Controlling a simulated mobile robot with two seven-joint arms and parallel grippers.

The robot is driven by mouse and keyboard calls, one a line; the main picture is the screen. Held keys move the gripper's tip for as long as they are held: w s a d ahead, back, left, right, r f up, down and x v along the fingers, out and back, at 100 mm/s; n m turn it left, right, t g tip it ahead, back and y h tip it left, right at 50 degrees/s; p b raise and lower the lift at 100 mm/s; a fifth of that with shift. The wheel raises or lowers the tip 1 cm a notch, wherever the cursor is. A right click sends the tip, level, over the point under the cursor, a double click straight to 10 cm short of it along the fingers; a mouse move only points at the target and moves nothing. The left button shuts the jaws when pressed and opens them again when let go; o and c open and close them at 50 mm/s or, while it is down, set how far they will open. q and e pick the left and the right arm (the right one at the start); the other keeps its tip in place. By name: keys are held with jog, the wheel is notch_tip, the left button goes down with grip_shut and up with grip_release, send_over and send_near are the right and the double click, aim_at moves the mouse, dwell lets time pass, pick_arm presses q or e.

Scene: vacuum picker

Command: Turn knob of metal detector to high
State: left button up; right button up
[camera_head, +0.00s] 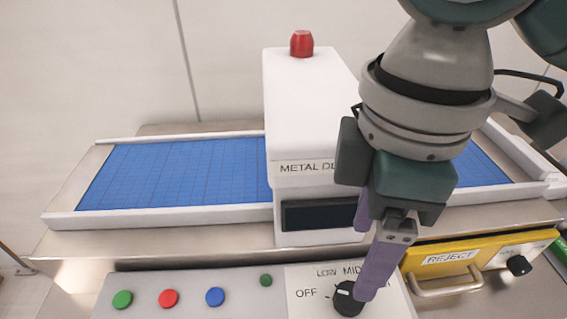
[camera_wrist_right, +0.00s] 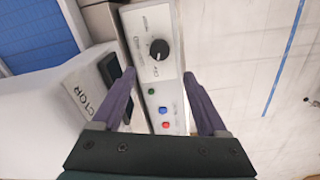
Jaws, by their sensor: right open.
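The metal detector (camera_head: 309,120) is a white housing over a blue conveyor; part of it shows in the right wrist view (camera_wrist_right: 50,110). Its black round knob (camera_head: 348,301) sits on the front panel, with OFF, LOW and MID labels visible; the HIGH label is hidden behind my gripper. The knob's white mark points up-left, towards OFF or LOW; I cannot tell exactly. My right gripper (camera_head: 364,262) is open, its purple fingers apart, one overlapping the knob in the head view. In the wrist view the knob (camera_wrist_right: 159,49) lies beyond the gap between the fingertips (camera_wrist_right: 159,77), with nothing held.
Green (camera_head: 122,300), red (camera_head: 168,299) and blue (camera_head: 215,297) buttons and a small green one (camera_head: 266,280) line the panel left of the knob. A yellow REJECT drawer (camera_head: 440,250) with a handle is at right. A red lamp (camera_head: 301,44) tops the housing.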

aim_at(349, 294)
notch_tip(349, 294, down, 10)
jog(key=shift+d+f+b, duration=0.1)
jog(key=shift+d+b, duration=0.05)
jog(key=shift+b, duration=0.2)
grip_shut()
dwell(0.6)
